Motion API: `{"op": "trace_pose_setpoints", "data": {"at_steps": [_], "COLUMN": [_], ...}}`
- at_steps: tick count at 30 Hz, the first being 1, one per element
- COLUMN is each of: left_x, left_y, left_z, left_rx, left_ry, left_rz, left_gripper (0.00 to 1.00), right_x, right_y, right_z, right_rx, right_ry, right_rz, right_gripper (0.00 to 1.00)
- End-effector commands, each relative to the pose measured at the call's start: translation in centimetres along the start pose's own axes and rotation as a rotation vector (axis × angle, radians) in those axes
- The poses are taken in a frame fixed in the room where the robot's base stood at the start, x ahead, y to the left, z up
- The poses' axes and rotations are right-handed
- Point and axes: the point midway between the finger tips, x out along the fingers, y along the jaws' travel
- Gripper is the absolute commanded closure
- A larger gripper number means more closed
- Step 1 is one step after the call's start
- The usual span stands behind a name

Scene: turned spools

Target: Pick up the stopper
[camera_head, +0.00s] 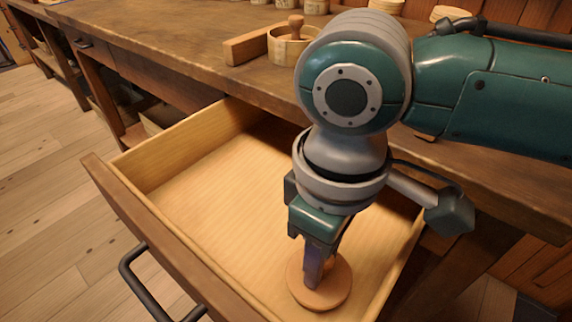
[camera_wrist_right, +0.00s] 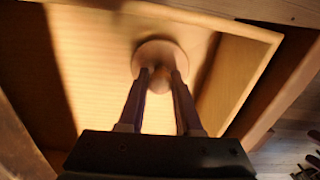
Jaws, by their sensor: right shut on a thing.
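The stopper (camera_head: 323,298) is a round, light-wood disc with a knob, at the near right corner of the open drawer (camera_head: 172,232). My right gripper (camera_head: 317,274) reaches down into the drawer from above, and its fingers are shut on the stopper's knob. In the right wrist view the disc (camera_wrist_right: 157,49) shows just beyond the fingertips (camera_wrist_right: 160,80), with the knob between them. I cannot tell whether the disc touches the drawer floor. My left gripper is not in view.
The visible drawer floor is otherwise bare. The drawer has a dark handle (camera_head: 140,282) on its front. On the workbench (camera_head: 165,45) above stand a wooden block (camera_head: 246,48), a round wooden container with a knobbed piece (camera_head: 291,30), and several pale tubs at the back.

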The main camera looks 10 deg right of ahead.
Motion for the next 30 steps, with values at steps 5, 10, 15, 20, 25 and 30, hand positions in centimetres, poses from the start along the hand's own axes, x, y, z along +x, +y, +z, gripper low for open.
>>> {"op": "trace_pose_setpoints", "data": {"at_steps": [5, 10, 15, 20, 25, 30], "left_x": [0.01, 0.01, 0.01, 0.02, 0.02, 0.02], "left_y": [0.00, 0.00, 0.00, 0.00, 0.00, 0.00], "left_z": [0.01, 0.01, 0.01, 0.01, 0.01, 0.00], "left_rx": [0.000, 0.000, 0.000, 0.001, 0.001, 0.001], "left_ry": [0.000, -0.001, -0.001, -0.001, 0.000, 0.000], "left_rz": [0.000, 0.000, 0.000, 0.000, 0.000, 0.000], "left_gripper": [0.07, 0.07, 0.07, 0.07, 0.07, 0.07], "right_x": [0.00, 0.00, 0.00, -0.01, -0.01, -0.01], "right_y": [0.01, 0.01, 0.01, 0.02, 0.02, 0.02], "right_z": [0.00, 0.00, 0.00, 0.00, 0.00, 0.00], "right_rx": [0.000, 0.000, 0.000, 0.000, 0.000, 0.000], "right_ry": [0.000, 0.000, 0.000, 0.000, 0.000, 0.000], "right_rz": [0.000, 0.000, 0.000, 0.000, 0.000, 0.000], "right_gripper": [0.97, 1.00, 1.00, 1.00, 1.00, 1.00]}}
